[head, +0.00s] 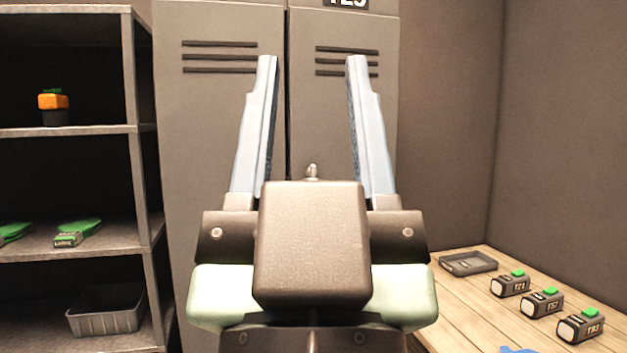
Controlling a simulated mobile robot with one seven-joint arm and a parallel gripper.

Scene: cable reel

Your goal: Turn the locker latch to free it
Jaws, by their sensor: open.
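My gripper (311,75) is open and empty in the middle of the head view, its two long pale fingers pointing up and spread wide. Behind it stands a grey-brown locker (220,120) with two tall doors and vent slots near the top. A small metal knob, possibly the latch (312,171), shows between the fingers just above the gripper body, on the right door near the seam. Its lower part is hidden by my gripper, so how it is turned cannot be told. The gap between fingers and door is unclear.
An open shelf unit (70,131) at left holds an orange and black item (53,106), green items (78,233) and a grey bin (107,309). A wooden table (440,295) at right carries a shallow tray (468,262) and several labelled devices (542,302) with green tops.

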